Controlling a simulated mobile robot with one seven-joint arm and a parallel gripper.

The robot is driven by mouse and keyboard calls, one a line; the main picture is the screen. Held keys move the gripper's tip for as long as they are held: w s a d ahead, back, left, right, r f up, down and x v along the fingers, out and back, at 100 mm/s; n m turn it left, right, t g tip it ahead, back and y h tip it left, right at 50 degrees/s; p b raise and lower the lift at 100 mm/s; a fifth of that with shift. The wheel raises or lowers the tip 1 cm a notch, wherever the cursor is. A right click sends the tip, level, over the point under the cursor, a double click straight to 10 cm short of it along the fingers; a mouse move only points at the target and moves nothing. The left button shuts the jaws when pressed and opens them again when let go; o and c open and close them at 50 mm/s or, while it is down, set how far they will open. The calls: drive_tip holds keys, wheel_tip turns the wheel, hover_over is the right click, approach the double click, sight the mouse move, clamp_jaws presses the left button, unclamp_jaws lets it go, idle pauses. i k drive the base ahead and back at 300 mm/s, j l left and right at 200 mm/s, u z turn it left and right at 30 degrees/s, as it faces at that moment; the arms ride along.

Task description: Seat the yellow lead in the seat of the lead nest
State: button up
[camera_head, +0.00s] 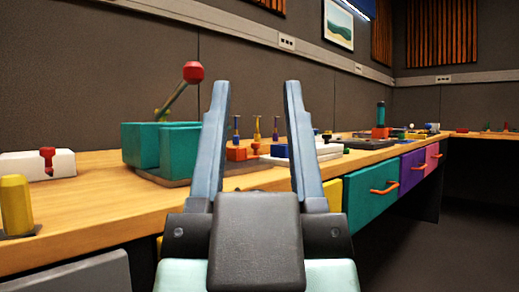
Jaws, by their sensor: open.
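My gripper (257,90) is in the middle foreground, its two blue-grey fingers pointing up and spread wide. It is open, with nothing between the fingertips. I cannot single out the yellow lead or the lead nest for certain. Small upright yellow pieces (257,130) show between the fingers on the bench beyond, close to a blue-topped one (236,128). A red block (236,154) is below them. A thicker yellow post (16,205) stands on a dark base at the far left. The fingers hide parts of the bench.
A teal box (180,150) with a red-knobbed lever (193,72) stands on the wooden bench (95,205) left of my gripper. A white block with a red piece (47,160) is farther left. Teal, purple and pink drawers (372,200) with orange handles line the front at right.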

sight(236, 154)
drive_tip(key=j, duration=0.15)
drive_tip(key=l+u, duration=0.25)
drive_tip(key=l, duration=0.3)
drive_tip(key=l+u, duration=0.25)
drive_tip(key=l, duration=0.3)
drive_tip(key=i, duration=0.65)
drive_tip(key=z, duration=0.15)
